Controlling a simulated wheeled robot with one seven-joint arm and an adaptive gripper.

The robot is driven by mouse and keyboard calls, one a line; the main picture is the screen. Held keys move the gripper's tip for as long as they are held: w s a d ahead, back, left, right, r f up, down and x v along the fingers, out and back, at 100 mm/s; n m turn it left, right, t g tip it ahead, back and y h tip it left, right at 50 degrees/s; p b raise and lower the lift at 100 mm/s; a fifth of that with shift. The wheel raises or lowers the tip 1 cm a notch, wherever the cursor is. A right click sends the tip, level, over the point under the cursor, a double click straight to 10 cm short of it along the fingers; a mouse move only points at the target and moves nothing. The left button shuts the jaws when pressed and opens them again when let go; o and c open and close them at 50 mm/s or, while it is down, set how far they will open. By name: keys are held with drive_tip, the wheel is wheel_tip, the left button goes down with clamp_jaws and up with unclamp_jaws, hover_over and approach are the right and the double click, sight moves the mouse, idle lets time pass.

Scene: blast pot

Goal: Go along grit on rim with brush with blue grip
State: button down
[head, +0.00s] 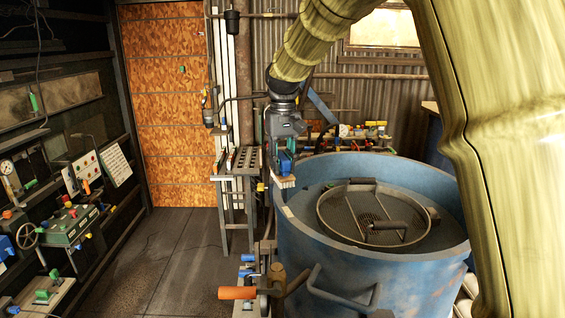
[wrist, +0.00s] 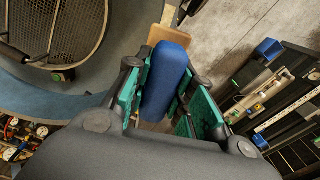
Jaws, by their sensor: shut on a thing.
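My gripper (head: 284,152) is shut on the blue grip of the brush (head: 285,181), at the left rim of the blue pot (head: 345,270). In the wrist view the blue grip (wrist: 167,80) lies between the green-lined fingers, with the tan brush head (wrist: 169,34) beyond it. In the head view the brush hangs bristles down over the rim (head: 285,211). I cannot tell whether the bristles touch it. A pale patch shows on the rim just below the brush. I cannot make out the grit clearly.
A round mesh screen with handles (head: 375,215) sits inside the pot top. An orange-handled lever (head: 238,293) and a pipe handle (head: 343,298) stick out at the pot's front left. A narrow rack stand (head: 243,165) stands left of the pot. The floor (head: 165,255) further left is clear.

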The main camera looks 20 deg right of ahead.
drive_tip(key=shift+w+f, duration=0.55)
drive_tip(key=shift+f, duration=0.15)
drive_tip(key=shift+d+f, duration=0.1)
drive_tip(key=shift+f, duration=0.15)
drive_tip(key=shift+s+f+b, duration=0.35)
drive_tip(key=shift+f+b, duration=0.05)
drive_tip(key=shift+f, duration=0.4)
drive_tip(key=shift+w+f+b, duration=0.2)
drive_tip(key=shift+f+b, duration=0.15)
drive_tip(key=shift+f, duration=0.9)
drive_tip(key=shift+s, duration=0.1)
